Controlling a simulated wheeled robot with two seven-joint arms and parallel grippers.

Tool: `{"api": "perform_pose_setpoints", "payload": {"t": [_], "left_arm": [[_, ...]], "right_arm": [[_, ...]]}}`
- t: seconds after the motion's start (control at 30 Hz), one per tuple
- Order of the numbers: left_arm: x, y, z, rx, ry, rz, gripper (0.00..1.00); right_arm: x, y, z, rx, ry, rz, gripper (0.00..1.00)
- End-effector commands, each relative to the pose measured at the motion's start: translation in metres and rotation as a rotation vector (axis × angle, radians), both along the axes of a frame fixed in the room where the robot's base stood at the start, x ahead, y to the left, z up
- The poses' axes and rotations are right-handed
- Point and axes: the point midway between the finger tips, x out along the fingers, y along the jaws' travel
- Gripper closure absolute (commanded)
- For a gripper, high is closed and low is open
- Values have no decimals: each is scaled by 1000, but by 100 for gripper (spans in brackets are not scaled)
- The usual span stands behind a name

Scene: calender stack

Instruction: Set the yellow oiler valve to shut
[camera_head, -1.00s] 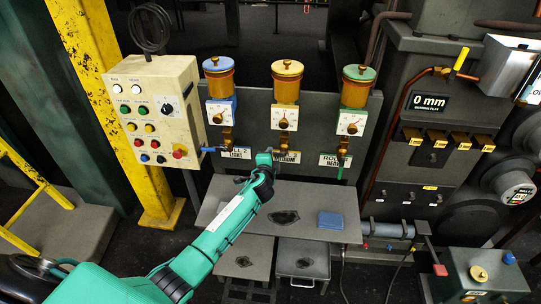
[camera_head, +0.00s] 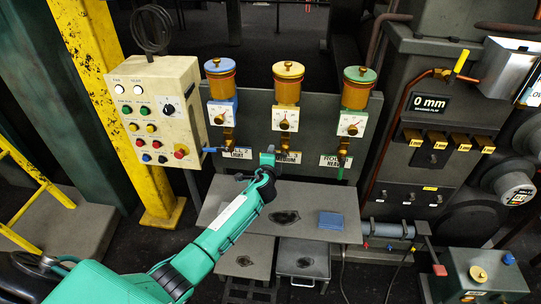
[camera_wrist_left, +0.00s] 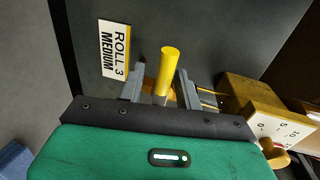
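The yellow oiler (camera_head: 287,90) is the middle of three oilers on the grey panel, with a white dial (camera_head: 285,119) below its brass cup. Its yellow valve handle (camera_wrist_left: 169,66) shows in the left wrist view beside the "ROLL 3 MEDIUM" label (camera_wrist_left: 114,50). My left gripper (camera_head: 268,158) is at this valve, in front of the panel. In the left wrist view my left gripper (camera_wrist_left: 160,88) is open, its fingers either side of the handle. The handle looks closer to the right finger; contact cannot be told. In the head view the gripper hides most of the handle. My right gripper is not in view.
A control box (camera_head: 155,110) stands left.

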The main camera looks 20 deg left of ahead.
Motion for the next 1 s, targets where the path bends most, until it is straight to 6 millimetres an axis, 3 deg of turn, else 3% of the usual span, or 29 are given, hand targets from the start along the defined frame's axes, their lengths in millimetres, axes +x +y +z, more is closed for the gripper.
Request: {"api": "perform_pose_setpoints", "payload": {"t": [0.27, 0.47, 1.0], "left_arm": [[0, 1, 3, -1, -4, 1, 65], [-12, -3, 5, -1, -4, 0, 65], [-100, -29, 21, -2, -3, 0, 65]], "right_arm": [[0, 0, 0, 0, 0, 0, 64], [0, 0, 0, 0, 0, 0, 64], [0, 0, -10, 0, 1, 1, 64]]}}
